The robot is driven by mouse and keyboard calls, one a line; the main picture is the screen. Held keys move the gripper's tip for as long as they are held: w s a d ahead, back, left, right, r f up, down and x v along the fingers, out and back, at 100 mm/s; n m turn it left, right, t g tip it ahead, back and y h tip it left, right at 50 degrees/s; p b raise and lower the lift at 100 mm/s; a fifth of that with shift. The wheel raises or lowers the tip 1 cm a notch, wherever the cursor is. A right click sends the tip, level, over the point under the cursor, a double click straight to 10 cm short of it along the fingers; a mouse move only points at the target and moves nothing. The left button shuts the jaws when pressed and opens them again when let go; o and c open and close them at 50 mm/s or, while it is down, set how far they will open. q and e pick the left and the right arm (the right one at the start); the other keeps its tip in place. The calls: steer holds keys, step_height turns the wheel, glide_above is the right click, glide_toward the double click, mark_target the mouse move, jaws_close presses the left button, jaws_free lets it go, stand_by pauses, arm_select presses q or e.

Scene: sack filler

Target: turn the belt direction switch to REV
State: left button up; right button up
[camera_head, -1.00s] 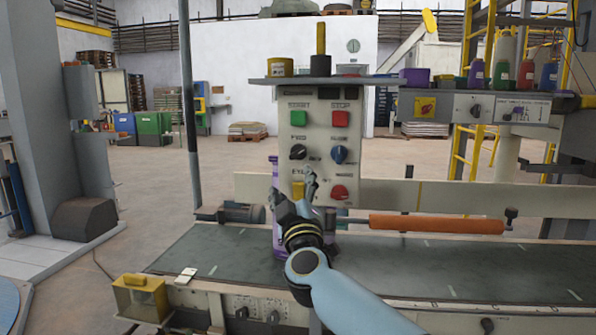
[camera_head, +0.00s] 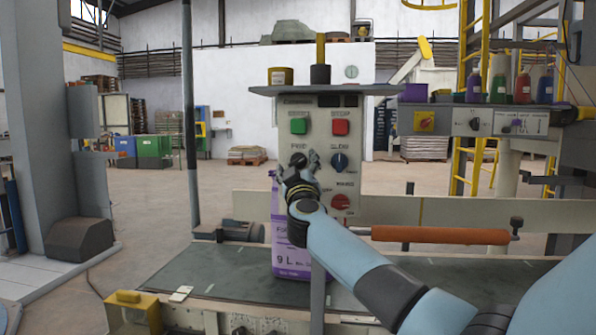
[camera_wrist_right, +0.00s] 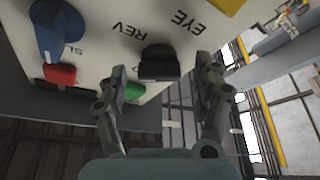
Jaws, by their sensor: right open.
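The belt direction switch is a black knob (camera_wrist_right: 159,63) on the pale control panel (camera_head: 376,143). REV is printed beside it in the wrist view, where the panel appears upside down. My right gripper (camera_wrist_right: 161,70) is open, one finger on each side of the knob in that view, with gaps visible on both sides. I cannot tell how deep the fingertips are over it. In the head view my right gripper (camera_head: 303,166) covers most of the knob and its label. The knob's exact pointing is unclear. My left gripper is out of view.
A green button (camera_head: 299,126), a red button (camera_head: 340,127), a blue knob (camera_head: 339,161) and a lower red button (camera_head: 340,201) sit around the switch. A shelf (camera_head: 330,89) overhangs the panel. A purple-and-white sack (camera_head: 290,245) stands below, behind my arm.

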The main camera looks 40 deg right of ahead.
steer(key=c, duration=1.2)
steer(key=shift+o, duration=0.2)
steer(key=shift+r+m+h+p, duration=0.1)
steer(key=shift+m+h+p, duration=0.2)
steer(key=shift+m+p, duration=0.5)
steer(key=shift+w+m+g+h+p, duration=0.1)
steer(key=shift+m+g+h+p, duration=0.4)
steer(key=shift+m, duration=0.4)
steer(key=shift+a+f+m+g+h+p, duration=0.1)
steer(key=shift+m+g+h+p, duration=0.4)
steer(key=shift+m, duration=1)
steer(key=shift+a+f+m+g+h+p, duration=0.15)
steer(key=shift+m+g+h, duration=0.4)
steer(key=shift+m, duration=0.95)
steer(key=shift+d+m+h, duration=0.1)
steer(key=shift+m+h, duration=0.2)
steer(key=shift+h, duration=0.05)
steer(key=o, duration=1.2)
steer(key=shift+r, duration=0.1)
steer(key=shift+c, duration=0.2)
